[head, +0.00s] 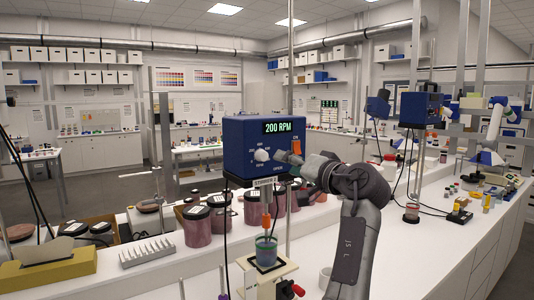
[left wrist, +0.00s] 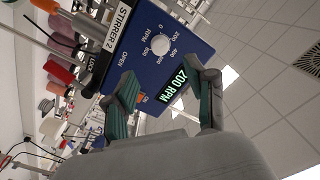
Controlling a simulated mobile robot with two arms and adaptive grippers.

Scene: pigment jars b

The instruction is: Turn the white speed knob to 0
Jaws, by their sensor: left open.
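The white speed knob (head: 261,155) is on the front of the blue stirrer box (head: 236,132). The box's green display (head: 278,127) reads 200 RPM. An orange switch (head: 295,146) sits right of the knob. In the left wrist view the knob (left wrist: 160,44) has a dial of numbers around it, and the label STIRRER 2 (left wrist: 118,24) shows. My left gripper (head: 291,158) is open and empty in front of the box's right side, apart from the knob. Its green fingers (left wrist: 168,76) frame the panel's display side in the left wrist view. One finger partly hides the switch. My right gripper is not visible.
A beaker (head: 266,251) stands on a stand below the box, with an orange-topped shaft above it. Several dark-lidded jars (head: 195,222) stand behind and left of it. A white rack (head: 147,252) is at left. The white bench (head: 420,250) is fairly clear at front right.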

